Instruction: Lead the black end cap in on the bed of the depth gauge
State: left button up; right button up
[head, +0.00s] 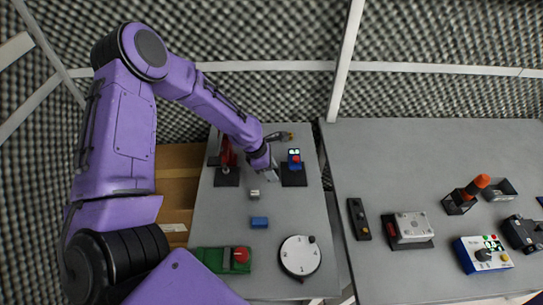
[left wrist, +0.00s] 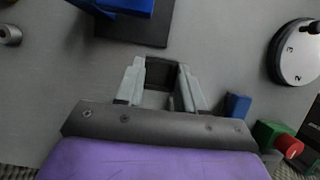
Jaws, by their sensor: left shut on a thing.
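The black end cap (left wrist: 160,72) is a dark piece between the fingertips of my left gripper (left wrist: 160,84), which is shut on it. In the head view my left gripper (head: 272,175) is low over the left table, just left of the blue upright device, and hides the cap. That device, which looks like the depth gauge (head: 294,156), has a small display, a red part and a black base plate. In the left wrist view its blue body (left wrist: 130,6) and base plate (left wrist: 148,30) lie beyond the fingertips, apart from the cap. My right gripper is not in view.
A red device (head: 227,160) stands left of my gripper. A grey block (head: 253,194), a blue block (head: 259,222), a white dial (head: 299,256) and a green box with a red button (head: 225,260) lie nearer. The right table (head: 400,150) holds several other devices beyond a gap.

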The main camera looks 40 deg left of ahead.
pick_arm(q)
jog(key=shift+w, duration=0.1)
jog(key=shift+d, duration=0.1)
jog(key=shift+r+p, duration=0.1)
jog(key=shift+p, duration=0.25)
jog(key=w+f+b, duration=0.3)
jog(key=shift+d, duration=0.2)
jog(key=shift+w+d+f+b, duration=0.15)
jog(key=shift+w+f+b, duration=0.4)
jog(key=shift+w, duration=0.15)
jog(key=o, duration=1.1)
